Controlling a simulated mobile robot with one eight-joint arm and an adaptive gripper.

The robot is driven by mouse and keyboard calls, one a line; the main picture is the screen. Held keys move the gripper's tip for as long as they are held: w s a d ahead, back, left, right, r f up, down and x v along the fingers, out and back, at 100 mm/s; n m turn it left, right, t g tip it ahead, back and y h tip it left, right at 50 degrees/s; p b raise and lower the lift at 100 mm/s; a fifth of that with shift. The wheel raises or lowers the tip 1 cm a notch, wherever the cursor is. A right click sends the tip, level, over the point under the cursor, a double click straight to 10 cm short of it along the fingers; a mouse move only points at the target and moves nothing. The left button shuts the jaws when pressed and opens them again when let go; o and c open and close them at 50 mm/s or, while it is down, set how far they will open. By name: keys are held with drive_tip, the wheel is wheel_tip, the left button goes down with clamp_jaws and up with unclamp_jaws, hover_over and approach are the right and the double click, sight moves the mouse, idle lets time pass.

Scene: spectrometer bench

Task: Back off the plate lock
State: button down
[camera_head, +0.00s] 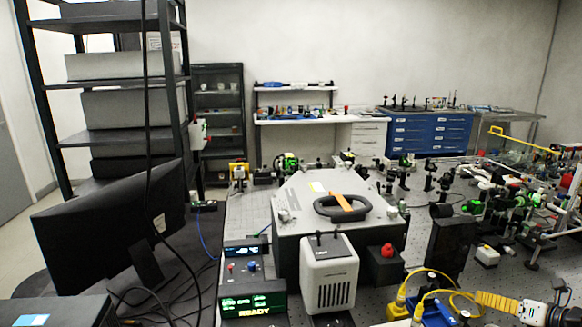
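A pale grey instrument box with a sloped top plate (311,207) stands in the middle of the bench. On the plate lies a black oval ring (322,213) with an orange bar (341,201) across it. A small metal fitting (284,215) sits at the plate's left edge. A red knob (387,249) sits on a black block at the box's front right. I cannot tell which of these parts is the plate lock, or its state.
A white vented unit (329,277) and a display reading READY (252,306) stand in front of the box. A black monitor (108,220) and loose cables are at left. Yellow cables (434,293) lie at front right. Optics crowd the right of the perforated bench.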

sight(453, 279)
drive_tip(key=shift+w+a, duration=0.2)
drive_tip(key=shift+w, duration=3.1)
drive_tip(key=shift+s+a+f+b, duration=0.1)
drive_tip(key=shift+a+f+b, duration=0.25)
drive_tip(key=shift+a, duration=0.2)
drive_tip(key=shift+a+r+b, duration=0.25)
drive_tip(key=shift+a+b, duration=0.2)
drive_tip(key=shift+b, duration=0.35)
drive_tip(key=shift+r, duration=0.1)
drive_tip(key=shift+r, duration=0.3)
drive_tip(key=shift+s+d, duration=0.2)
drive_tip(key=shift+s, duration=1.3)
drive_tip(key=shift+s+d, duration=0.2)
drive_tip(key=shift+s, duration=1.3)
